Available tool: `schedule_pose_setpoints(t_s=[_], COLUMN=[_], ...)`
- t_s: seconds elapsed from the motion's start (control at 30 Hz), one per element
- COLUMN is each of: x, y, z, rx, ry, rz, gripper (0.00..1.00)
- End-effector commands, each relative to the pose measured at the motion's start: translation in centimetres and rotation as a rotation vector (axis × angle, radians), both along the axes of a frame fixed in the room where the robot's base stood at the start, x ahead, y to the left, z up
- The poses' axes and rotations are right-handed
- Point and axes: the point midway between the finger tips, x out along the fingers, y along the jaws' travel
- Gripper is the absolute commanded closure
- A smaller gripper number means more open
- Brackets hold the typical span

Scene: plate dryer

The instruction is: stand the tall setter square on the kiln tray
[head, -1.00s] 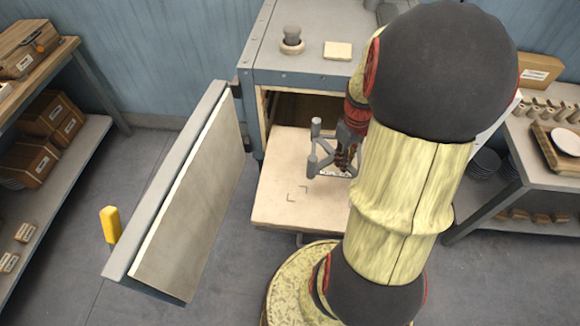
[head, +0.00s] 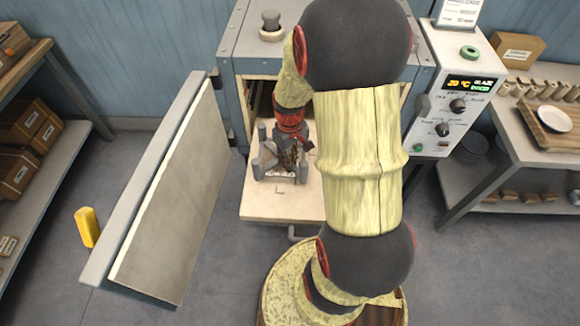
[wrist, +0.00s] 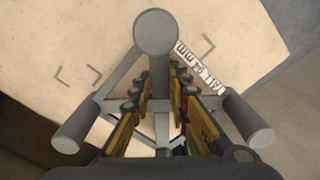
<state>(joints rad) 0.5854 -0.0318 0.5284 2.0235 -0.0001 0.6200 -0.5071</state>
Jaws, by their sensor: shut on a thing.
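The tall setter (head: 268,160) is a grey frame with round posts and a white lettered label. My gripper (head: 290,150) is shut on it, over the pale kiln tray (head: 255,208). In the wrist view the setter (wrist: 155,35) shows its round post tops around my gripper (wrist: 163,110), and its label faces right. Dark corner marks on the tray (wrist: 110,45) lie beside the front post, outside the setter. The setter looks turned relative to these marks. I cannot tell whether its feet touch the tray. My arm hides the tray's right part.
The tray sticks out of the open kiln (head: 235,45). The kiln door (head: 170,185) stands open at the left. A control panel (head: 455,100) is on the kiln's right. Shelves stand at both sides, and a yellow object (head: 87,228) is at the lower left.

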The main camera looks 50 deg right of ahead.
Motion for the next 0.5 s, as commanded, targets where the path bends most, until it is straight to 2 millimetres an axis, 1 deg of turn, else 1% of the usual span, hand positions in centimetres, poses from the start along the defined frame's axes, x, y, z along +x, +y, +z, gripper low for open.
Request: schedule_pose_setpoints(t_s=[0.03, 0.1, 0.17, 0.5], x=[-0.1, -0.1, -0.1, -0.1], y=[0.0, 0.0, -0.1, -0.1], z=[-1.2, -2.2, -2.8, -2.9], rx=[0.001, 0.001, 0.0, 0.0], ry=[0.002, 0.002, 0.0, 0.0], rz=[0.0, 0.0, 0.0, -0.001], gripper=[1.0, 1.0, 1.0, 1.0])
